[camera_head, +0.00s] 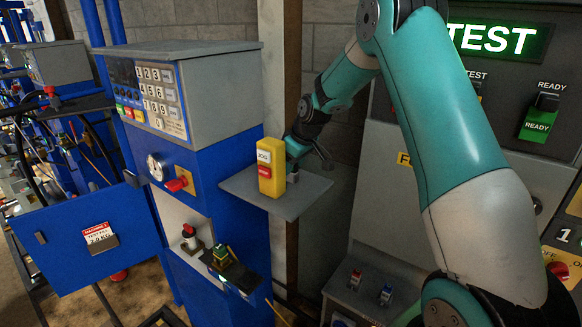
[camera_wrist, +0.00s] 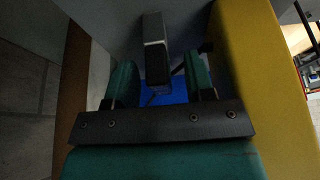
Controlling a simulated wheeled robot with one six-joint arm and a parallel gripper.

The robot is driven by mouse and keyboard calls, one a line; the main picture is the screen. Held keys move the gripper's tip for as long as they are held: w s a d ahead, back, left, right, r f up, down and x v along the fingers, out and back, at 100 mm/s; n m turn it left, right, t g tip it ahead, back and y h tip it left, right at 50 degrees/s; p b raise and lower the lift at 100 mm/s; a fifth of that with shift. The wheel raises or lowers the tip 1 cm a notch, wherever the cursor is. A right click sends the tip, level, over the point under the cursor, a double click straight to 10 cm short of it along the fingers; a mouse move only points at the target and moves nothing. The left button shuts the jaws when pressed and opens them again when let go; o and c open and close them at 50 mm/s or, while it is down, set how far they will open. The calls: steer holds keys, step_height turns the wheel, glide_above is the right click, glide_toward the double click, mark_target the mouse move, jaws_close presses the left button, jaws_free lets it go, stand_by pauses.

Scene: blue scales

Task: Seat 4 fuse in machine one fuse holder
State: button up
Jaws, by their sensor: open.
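My gripper (camera_head: 300,158) is at the grey shelf (camera_head: 311,192) on the side of the blue machine, partly hidden behind a yellow box (camera_head: 271,170). In the wrist view my gripper (camera_wrist: 160,82) is open, with a green finger on each side of a small grey and black block (camera_wrist: 157,65). A gap shows at each side of the block. I cannot tell whether this block is the fuse or a holder. The yellow box fills the right of the wrist view (camera_wrist: 265,80), close to the right finger. No fuse holder can be clearly made out.
The blue machine's keypad (camera_head: 160,98) and red knob (camera_head: 177,184) are left of the shelf. An open blue door (camera_head: 65,265) stands further left. A grey test panel (camera_head: 375,190) is at the right, with red (camera_head: 355,278) and blue (camera_head: 386,294) parts below.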

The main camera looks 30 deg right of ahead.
steer(key=shift+w+f, duration=0.1)
steer(key=shift+f, duration=0.15)
jaws_close()
